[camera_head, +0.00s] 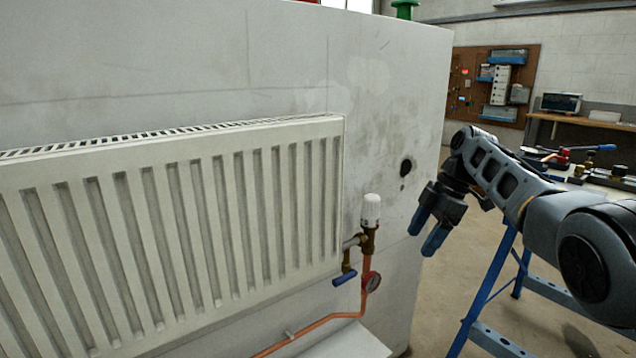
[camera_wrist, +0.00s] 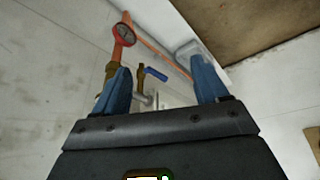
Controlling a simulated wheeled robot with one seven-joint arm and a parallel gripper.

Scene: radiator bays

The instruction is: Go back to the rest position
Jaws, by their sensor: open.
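My gripper (camera_head: 428,228) is in the head view to the right of the radiator valve, in front of the wall's right part. Its two blue fingers are apart and nothing shows between them. In the wrist view the open fingers (camera_wrist: 163,90) frame the pipework behind them. My gripper looks apart from all of these.
The white radiator (camera_head: 170,225) hangs on the grey wall panel at left. A copper pipe (camera_head: 320,320) runs below it. A blue-legged trestle table (camera_head: 490,280) with tools stands at right, under my arm. A pegboard (camera_head: 495,85) and workbench are farther back. Floor shows between wall and table.

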